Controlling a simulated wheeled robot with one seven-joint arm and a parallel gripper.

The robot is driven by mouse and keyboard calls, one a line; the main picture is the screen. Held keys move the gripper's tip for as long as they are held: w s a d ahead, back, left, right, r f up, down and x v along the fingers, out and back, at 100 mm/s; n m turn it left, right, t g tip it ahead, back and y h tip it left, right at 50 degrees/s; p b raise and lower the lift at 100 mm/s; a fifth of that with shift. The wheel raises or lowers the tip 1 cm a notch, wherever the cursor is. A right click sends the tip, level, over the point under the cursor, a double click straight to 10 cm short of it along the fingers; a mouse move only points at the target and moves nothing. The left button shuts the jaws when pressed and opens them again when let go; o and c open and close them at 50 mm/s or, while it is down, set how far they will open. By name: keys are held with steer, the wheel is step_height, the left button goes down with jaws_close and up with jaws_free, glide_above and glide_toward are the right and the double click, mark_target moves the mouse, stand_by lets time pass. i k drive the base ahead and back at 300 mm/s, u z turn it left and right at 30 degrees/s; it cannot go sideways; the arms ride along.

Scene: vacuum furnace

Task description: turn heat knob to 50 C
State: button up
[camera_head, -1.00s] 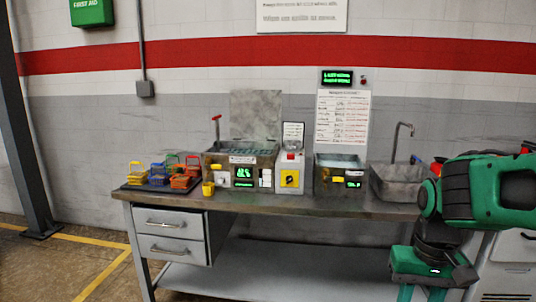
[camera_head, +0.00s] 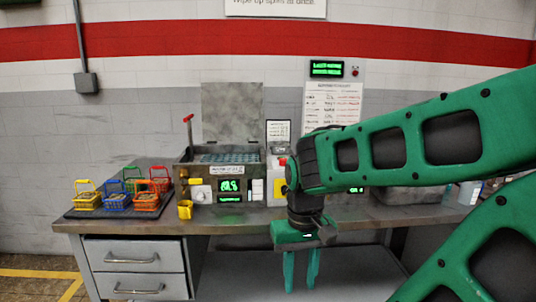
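A metal bath unit (camera_head: 218,172) stands on the bench with its lid raised. A round white knob (camera_head: 201,193) is on the left of its front face, and I take it for the heat knob; its pointer and markings are too small to read. A green-lit display (camera_head: 229,186) sits to the right of the knob, its digits blurred. My gripper (camera_head: 300,284) points down in front of the bench edge, to the right of the knob and lower in the picture. Its two fingers are apart with nothing between them.
The bench top (camera_head: 130,219) carries a dark tray (camera_head: 82,214) of coloured baskets at the left. A small yellow cup (camera_head: 185,209) stands near the knob. A yellow-panelled box (camera_head: 277,190) is right of the bath. My arm hides much of the right side.

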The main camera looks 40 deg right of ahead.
mark_target(283, 161)
steer(key=z, duration=0.35)
steer(key=i, duration=0.85)
steer(key=z, duration=0.45)
